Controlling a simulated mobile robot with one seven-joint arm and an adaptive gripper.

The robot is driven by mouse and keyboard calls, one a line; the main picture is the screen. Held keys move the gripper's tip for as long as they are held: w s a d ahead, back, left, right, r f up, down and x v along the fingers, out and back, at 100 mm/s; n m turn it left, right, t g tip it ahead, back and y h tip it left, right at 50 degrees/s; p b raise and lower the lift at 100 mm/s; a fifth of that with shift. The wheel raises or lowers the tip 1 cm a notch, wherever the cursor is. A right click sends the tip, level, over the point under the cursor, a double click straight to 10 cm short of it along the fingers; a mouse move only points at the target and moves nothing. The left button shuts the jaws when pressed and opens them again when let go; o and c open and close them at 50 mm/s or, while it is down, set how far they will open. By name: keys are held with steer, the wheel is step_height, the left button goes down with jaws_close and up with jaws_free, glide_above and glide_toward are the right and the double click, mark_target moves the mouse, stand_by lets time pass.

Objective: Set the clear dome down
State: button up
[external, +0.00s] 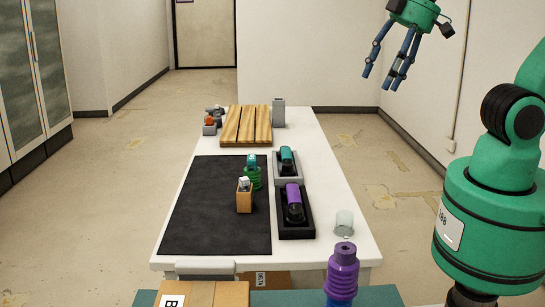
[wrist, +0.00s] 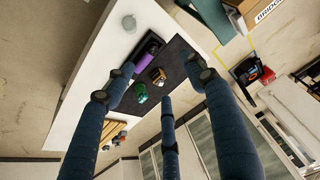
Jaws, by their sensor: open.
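The clear dome (external: 344,222) rests on the bare white table top at its front right corner, right of the black tray. It also shows in the wrist view (wrist: 129,23) as a small pale round shape near the top. My gripper (external: 382,78) is raised high above and beyond the right side of the table, far from the dome. Its blue fingers are spread apart, with nothing between them. In the wrist view the open fingers (wrist: 158,92) reach over the distant table.
A purple bottle-like object (external: 342,270) stands in front.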

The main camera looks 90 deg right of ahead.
steer(key=s+a+r+n+t, duration=0.1)
steer(key=s+r, duration=0.4)
steer(key=shift+a+r, duration=0.3)
stand_by(1.2)
